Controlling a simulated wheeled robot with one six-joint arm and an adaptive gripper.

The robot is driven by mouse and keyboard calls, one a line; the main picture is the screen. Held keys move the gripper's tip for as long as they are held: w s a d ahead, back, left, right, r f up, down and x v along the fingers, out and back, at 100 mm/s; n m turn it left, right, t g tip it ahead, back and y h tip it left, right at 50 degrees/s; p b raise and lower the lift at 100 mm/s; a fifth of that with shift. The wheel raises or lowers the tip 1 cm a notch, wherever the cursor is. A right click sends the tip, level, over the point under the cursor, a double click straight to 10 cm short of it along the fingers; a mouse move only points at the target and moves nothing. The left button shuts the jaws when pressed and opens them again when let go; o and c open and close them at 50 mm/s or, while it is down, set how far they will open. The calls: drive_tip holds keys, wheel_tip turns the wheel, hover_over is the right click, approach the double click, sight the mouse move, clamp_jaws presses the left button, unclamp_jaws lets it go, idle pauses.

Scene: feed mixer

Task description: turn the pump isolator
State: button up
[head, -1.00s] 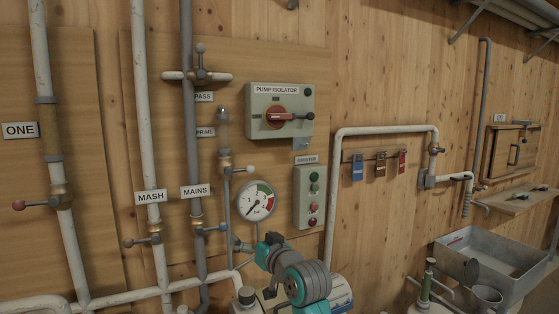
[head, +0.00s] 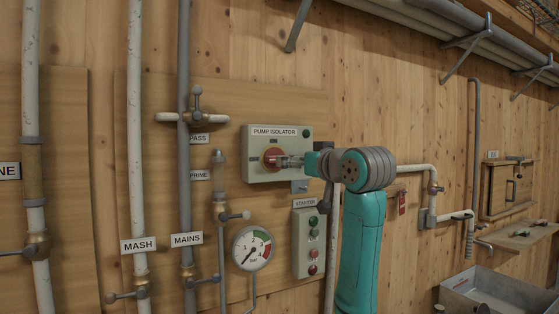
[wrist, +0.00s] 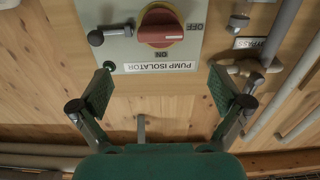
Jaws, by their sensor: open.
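The pump isolator is a grey-green box (head: 251,142) on the wall board, with a red round knob (head: 272,158).
The starter box (head: 306,240) hangs just below the isolator, with a gauge (head: 252,248) to its left. Vertical pipes with valves, labelled MASH (head: 138,245) and MAINS (head: 187,240), run at left. A metal tank (head: 495,292) stands at lower right.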

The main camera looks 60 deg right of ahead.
drive_tip(key=x, duration=1)
drive_tip(key=shift+w, duration=0.15)
drive_tip(key=c, duration=1.2)
